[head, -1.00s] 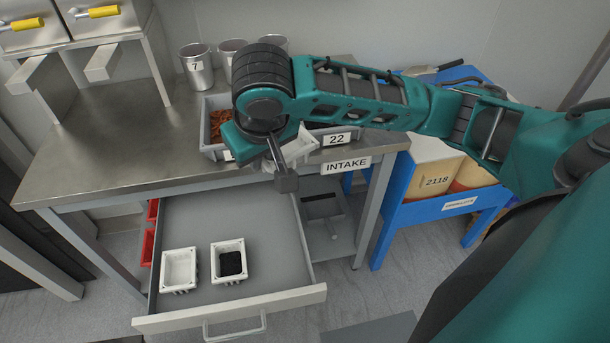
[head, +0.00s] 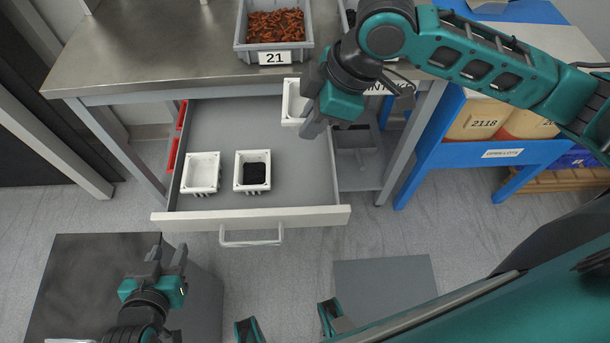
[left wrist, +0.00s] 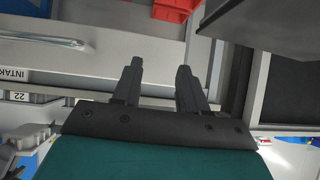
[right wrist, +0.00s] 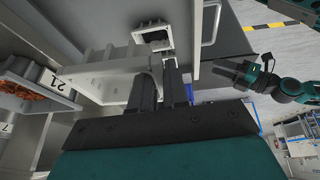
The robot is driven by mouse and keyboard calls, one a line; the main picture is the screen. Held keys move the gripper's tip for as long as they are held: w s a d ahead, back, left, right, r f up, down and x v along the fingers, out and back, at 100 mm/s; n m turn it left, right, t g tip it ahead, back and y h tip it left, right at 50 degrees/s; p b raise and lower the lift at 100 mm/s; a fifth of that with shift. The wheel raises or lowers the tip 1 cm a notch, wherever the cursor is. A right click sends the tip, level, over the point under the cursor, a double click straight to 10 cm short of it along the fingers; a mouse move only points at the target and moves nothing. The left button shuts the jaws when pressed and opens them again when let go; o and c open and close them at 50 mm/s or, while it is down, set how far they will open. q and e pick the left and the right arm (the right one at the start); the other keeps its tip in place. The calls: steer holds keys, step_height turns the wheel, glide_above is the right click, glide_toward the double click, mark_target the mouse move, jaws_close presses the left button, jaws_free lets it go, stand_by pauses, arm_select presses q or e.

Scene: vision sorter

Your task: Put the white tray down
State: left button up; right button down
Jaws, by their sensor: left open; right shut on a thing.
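My right gripper (head: 309,128) is shut on a white tray (head: 291,105) over the back right of the open drawer (head: 300,185). The gripper partly covers it in the head view; whether it touches the drawer floor, I cannot tell. In the right wrist view the held tray (right wrist: 105,75) shows beside the fingers. An empty-looking white tray (head: 201,186) and a white tray with black contents (head: 252,186) stand in the drawer, further left. My left gripper (head: 168,258) is open and empty, in front of the drawer at lower left.
A grey bin labelled 21 (head: 275,57) with orange-brown pieces stands on the metal bench (head: 150,50) above the drawer. A blue rack (head: 440,155) with containers is at right. The drawer floor between the filled tray and the held tray is clear.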

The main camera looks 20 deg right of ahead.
steer(key=shift+s+a+f, duration=0.1)
steer(key=shift+f, duration=0.1)
steer(key=shift+n, duration=0.3)
step_height(320, 180, down, 15)
steer(key=b, duration=0.3)
steer(key=shift+r+b, duration=0.15)
steer(key=shift+b, duration=0.2)
steer(key=shift+f, duration=0.5)
step_height(320, 180, down, 4)
steer(key=shift+f+b, duration=0.1)
steer(key=shift+b, duration=0.55)
arm_select(q)
steer(key=shift+w+d+f+h, duration=0.2)
steer(key=shift+w+d+f, duration=0.1)
steer(key=shift+d+f, duration=0.25)
steer(key=shift+w+d+f+h, duration=0.2)
steer(key=shift+w+d+f, duration=0.15)
steer(key=shift+d, duration=0.2)
arm_select(e)
steer(key=c, duration=1.1)
jaws_free()
steer(key=shift+f, duration=0.1)
arm_select(q)
steer(key=shift+a+f, duration=0.15)
steer(key=shift+f, duration=0.05)
steer(key=shift+s, duration=0.1)
